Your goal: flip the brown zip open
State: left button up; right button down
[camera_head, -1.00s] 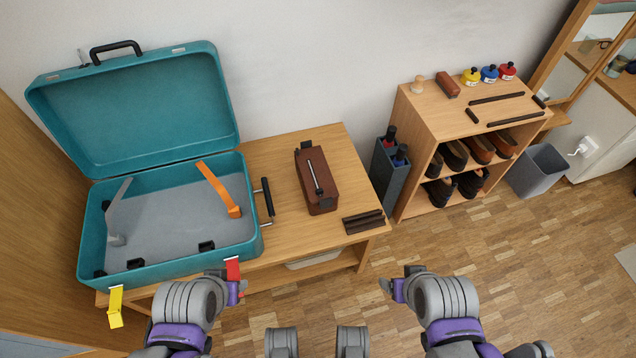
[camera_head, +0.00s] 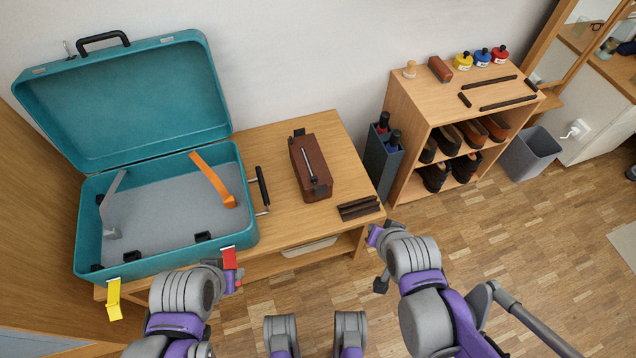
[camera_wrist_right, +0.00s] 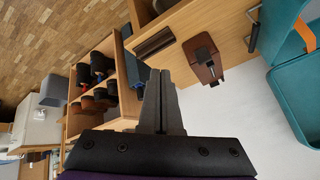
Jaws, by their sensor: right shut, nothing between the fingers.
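A brown case (camera_head: 309,170) lies on the wooden bench (camera_head: 352,150), right of the teal suitcase (camera_head: 90,250). A thin pale zip strip (camera_head: 310,162) runs along its top, with a dark tab at its far end. The case also shows in the right wrist view (camera_wrist_right: 207,72), with a dark piece on top. My right gripper (camera_wrist_right: 162,88) is shut and empty, in front of the bench and apart from the case. My left gripper (camera_head: 236,281) is near the suitcase's front by a red latch; its fingers are too small and partly hidden to judge.
The suitcase stands open, with an orange strap (camera_head: 212,180) and a black handle (camera_head: 263,190) towards the case. Dark brown bars (camera_head: 359,208) lie at the bench's front right corner. A grey-blue holder (camera_head: 382,160) and a shoe shelf (camera_head: 410,100) stand to the right.

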jog(key=w+a+f+m+t, duration=0.2)
jog(key=w+a+m, duration=0.2)
jog(key=w, duration=0.2)
jog(key=m+t+y, duration=0.3)
jog(key=m, duration=0.3)
send_near(315, 179)
notch_tip(315, 179, up, 2)
jog(key=s, duration=0.3)
jog(key=shift+d, duration=0.2)
jog(key=b+x, duration=0.1)
jog(key=x, duration=0.9)
jog(key=shift+d+f, duration=0.15)
jog(key=shift+d, duration=0.05)
